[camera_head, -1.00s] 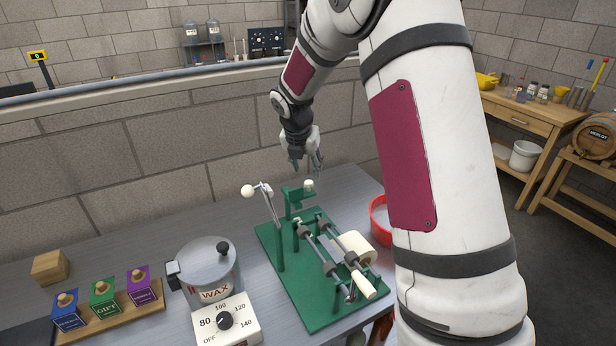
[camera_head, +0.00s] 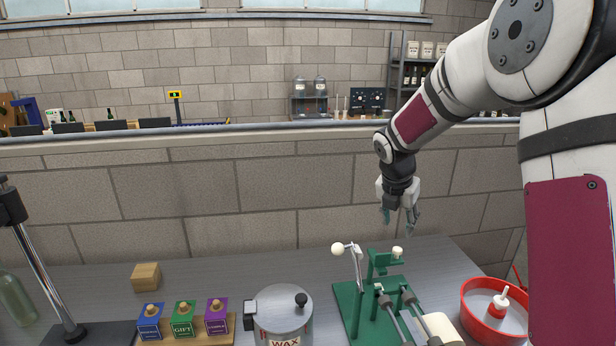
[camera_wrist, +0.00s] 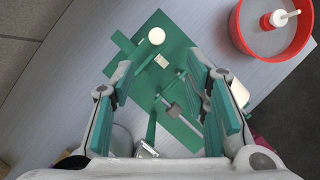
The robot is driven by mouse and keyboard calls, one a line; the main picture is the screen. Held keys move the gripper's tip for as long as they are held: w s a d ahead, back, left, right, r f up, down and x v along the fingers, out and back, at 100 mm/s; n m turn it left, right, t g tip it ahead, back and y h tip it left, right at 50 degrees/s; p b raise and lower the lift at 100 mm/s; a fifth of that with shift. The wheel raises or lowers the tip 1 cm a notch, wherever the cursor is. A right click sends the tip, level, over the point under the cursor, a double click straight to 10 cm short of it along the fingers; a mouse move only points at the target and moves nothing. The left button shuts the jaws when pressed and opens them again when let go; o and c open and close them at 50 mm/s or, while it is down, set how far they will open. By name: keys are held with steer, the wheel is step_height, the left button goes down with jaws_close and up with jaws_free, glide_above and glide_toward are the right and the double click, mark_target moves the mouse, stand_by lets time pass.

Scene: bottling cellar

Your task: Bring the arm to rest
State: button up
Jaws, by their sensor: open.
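My gripper (camera_head: 400,218) hangs pointing down above the far end of the green bench device, clear of it. Its jaws are open and nothing is between them. In the wrist view the gripper (camera_wrist: 165,95) shows its two green-padded fingers spread apart over the green device (camera_wrist: 172,45). My arm reaches in from the right side of the head view. The device (camera_head: 348,298) has a green base plate, a lever with a white ball knob and metal rods; its near end is cut off by the frame.
A wax pot (camera_head: 282,318) stands left of the device. Coloured stamp blocks (camera_head: 183,320) and a wooden block (camera_head: 146,277) are farther left, beside a metal stand (camera_head: 45,275). A red bowl (camera_head: 466,290) is at right. A low stone wall (camera_head: 250,195) runs behind the bench.

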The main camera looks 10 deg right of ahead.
steer(key=s+a+r+m+t, duration=0.1)
steer(key=s+a+r+m, duration=0.2)
steer(key=s+r+m, duration=0.35)
steer(key=s+a+r+m, duration=0.3)
steer(key=s+r+m, duration=0.2)
steer(key=s, duration=0.3)
steer(key=s+a+m+y, duration=0.1)
steer(key=s+a+m, duration=0.1)
steer(key=s+m, duration=0.3)
steer(key=s+a+m+t+y, duration=0.1)
steer(key=s+a+m, duration=0.1)
steer(key=s+m, duration=0.3)
steer(key=s+a+r+m+y, duration=0.1)
steer(key=s+a+m, duration=0.2)
steer(key=s, duration=0.6)
steer(key=shift+m+t, duration=0.3)
steer(key=shift+m, duration=0.75)
steer(key=shift+r, duration=0.1)
